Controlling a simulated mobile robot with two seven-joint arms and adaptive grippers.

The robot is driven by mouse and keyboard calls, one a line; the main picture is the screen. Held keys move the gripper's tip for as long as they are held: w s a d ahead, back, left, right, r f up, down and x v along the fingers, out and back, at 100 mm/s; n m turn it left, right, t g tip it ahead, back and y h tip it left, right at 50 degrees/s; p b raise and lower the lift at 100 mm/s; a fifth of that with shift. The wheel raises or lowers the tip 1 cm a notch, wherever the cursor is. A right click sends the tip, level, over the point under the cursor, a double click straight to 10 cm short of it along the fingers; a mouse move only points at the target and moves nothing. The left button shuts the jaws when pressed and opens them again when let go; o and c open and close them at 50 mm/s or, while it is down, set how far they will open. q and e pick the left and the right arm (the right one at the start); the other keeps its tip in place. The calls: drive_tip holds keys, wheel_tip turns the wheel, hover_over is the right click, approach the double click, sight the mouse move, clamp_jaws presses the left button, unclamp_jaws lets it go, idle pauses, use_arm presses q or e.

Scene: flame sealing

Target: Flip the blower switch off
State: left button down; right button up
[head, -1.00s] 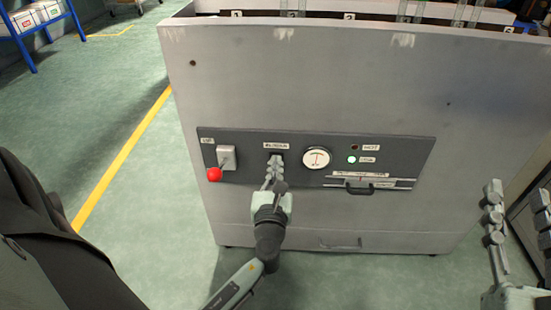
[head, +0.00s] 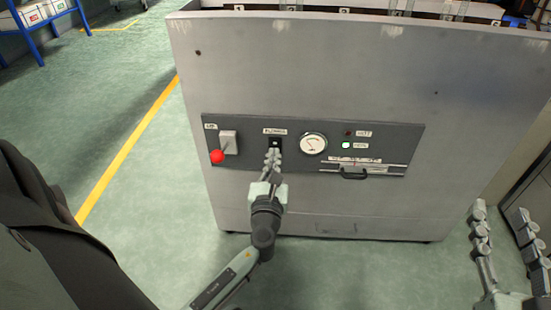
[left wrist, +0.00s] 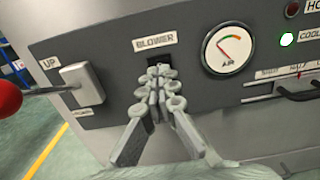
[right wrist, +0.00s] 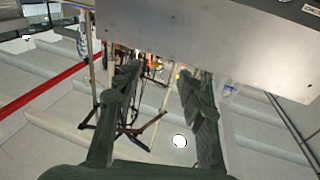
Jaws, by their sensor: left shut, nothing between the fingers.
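The blower switch (head: 275,143) is a small black switch under the BLOWER label on the dark control panel (head: 232,173). It also shows in the left wrist view (left wrist: 157,62), partly hidden behind my fingertips. My left gripper (head: 273,153) is shut and empty, its fingertips at the lower part of the switch; the left wrist view shows them together (left wrist: 160,75). I cannot tell whether they touch it, or which way the switch is set. My right gripper (head: 501,211) is open and empty at the lower right, away from the panel; its spread fingers show in the right wrist view (right wrist: 158,95).
Left of the switch is a lever with a red knob (head: 217,156) by the UP label. Right of it are an air gauge (head: 313,144), a lit green COOL lamp (head: 346,145), an unlit HOT lamp (head: 348,133) and a slider with a black handle (head: 353,173). Open floor lies left.

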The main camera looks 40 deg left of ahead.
use_arm(q)
drive_tip(key=r+v, duration=0.1)
drive_tip(key=v, duration=0.9)
drive_tip(key=shift+r, duration=0.2)
use_arm(e)
drive_tip(key=shift+d+f+g, duration=0.3)
drive_tip(key=shift+d+f, duration=0.05)
drive_tip(key=shift+f, duration=0.3)
use_arm(q)
drive_tip(key=shift+s+d, duration=0.1)
